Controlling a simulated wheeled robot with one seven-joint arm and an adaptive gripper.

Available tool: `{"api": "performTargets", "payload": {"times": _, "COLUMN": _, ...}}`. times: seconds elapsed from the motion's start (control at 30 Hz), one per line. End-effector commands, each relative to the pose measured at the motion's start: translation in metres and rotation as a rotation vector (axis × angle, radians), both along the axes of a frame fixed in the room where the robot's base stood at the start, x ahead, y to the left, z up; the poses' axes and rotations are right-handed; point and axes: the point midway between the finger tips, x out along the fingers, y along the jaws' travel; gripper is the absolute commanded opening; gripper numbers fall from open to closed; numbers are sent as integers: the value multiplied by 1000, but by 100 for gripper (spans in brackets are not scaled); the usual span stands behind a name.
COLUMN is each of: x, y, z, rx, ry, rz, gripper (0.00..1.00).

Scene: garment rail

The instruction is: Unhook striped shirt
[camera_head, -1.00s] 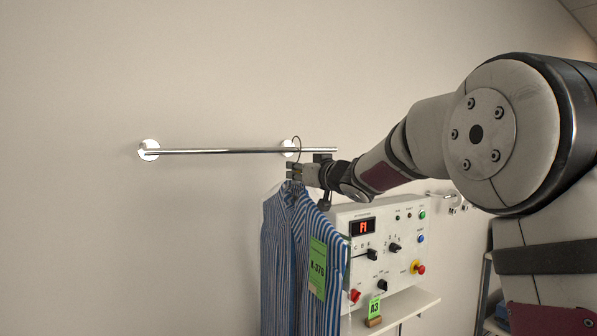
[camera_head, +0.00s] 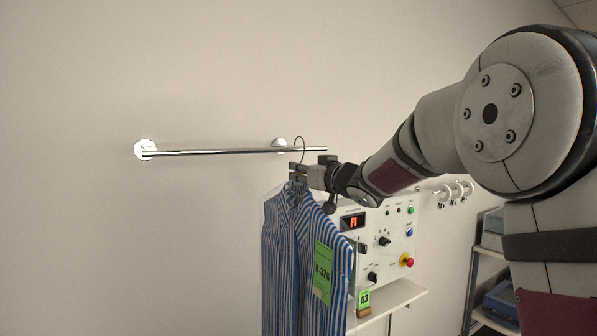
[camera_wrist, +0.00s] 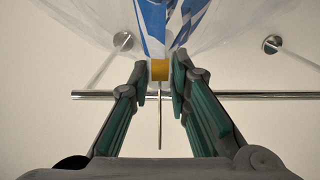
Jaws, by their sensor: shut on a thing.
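The blue-and-white striped shirt (camera_head: 290,262) hangs under a clear cover with a green tag (camera_head: 323,274) reading K-376. My gripper (camera_head: 297,173) is shut at the hanger's neck, just above the collar. In the wrist view my fingers (camera_wrist: 160,72) flank the yellow-brown hanger neck (camera_wrist: 160,70), with the striped cloth (camera_wrist: 158,25) beyond. The thin hook (camera_head: 300,148) rises above my gripper and overlaps the rail (camera_head: 215,152) near its right free end. In the wrist view the hook (camera_wrist: 160,120) crosses in front of the rail (camera_wrist: 255,96). I cannot tell whether it touches the rail.
A control box (camera_head: 383,245) with knobs and a red button stands behind the shirt on a wall shelf (camera_head: 400,297), with a green A3 tag (camera_head: 364,298). Wall hooks (camera_head: 453,193) and a shelving rack (camera_head: 487,262) are to the right. The wall left of the shirt is clear.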

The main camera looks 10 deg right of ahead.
Motion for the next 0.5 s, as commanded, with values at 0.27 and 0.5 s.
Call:
{"api": "performTargets", "payload": {"times": 0.27, "x": -10, "y": -3, "z": 1, "rx": 0, "ry": -2, "rz": 0, "gripper": 0}}
{"api": "performTargets", "payload": {"times": 0.5, "x": -10, "y": -3, "z": 1, "rx": 0, "ry": -2, "rz": 0, "gripper": 0}}
